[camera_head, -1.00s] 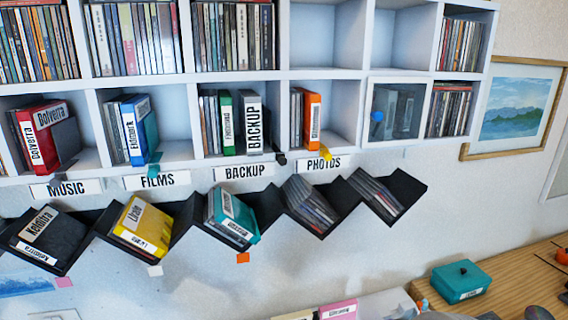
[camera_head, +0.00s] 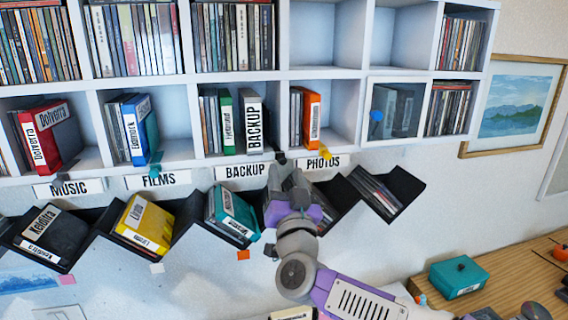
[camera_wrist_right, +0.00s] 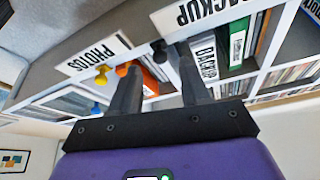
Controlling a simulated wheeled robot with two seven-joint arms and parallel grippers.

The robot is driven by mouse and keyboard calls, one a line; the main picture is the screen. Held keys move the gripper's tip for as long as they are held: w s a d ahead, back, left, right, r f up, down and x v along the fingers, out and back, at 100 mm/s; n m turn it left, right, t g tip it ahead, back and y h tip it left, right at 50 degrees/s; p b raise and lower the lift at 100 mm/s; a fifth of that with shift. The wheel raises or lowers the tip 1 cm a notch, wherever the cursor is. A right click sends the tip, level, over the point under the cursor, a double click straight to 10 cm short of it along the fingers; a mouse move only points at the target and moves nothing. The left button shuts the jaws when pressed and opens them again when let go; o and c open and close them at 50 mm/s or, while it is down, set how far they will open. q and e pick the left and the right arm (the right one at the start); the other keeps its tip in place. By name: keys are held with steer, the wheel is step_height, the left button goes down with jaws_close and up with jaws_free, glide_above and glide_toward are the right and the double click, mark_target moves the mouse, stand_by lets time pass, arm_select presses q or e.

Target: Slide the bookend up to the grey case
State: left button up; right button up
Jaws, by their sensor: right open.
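The grey case (camera_head: 252,125), labelled BACKUP, stands upright in the shelf compartment above the BACKUP label, right of a green case (camera_head: 227,124). It also shows in the wrist view (camera_wrist_right: 206,60). The bookend's dark knob (camera_head: 281,158) sits at the shelf's front edge, a little right of the grey case. The rest of the bookend is hard to make out. In the wrist view the dark knob (camera_wrist_right: 159,47) appears between and beyond the fingertips. My right gripper (camera_wrist_right: 158,70) is open and empty, just below the shelf edge. My left gripper is out of view.
The PHOTOS compartment on the right holds an orange case (camera_head: 311,120) and a yellow knob (camera_head: 325,150). Slanted black racks (camera_head: 405,188) with cases lie below the shelf. A teal box (camera_head: 459,277) stands on the wooden desk at lower right.

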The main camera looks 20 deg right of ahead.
mark_target(283, 162)
steer(key=shift+p+x, duration=0.4)
steer(key=shift+x, duration=1.2)
jaws_close()
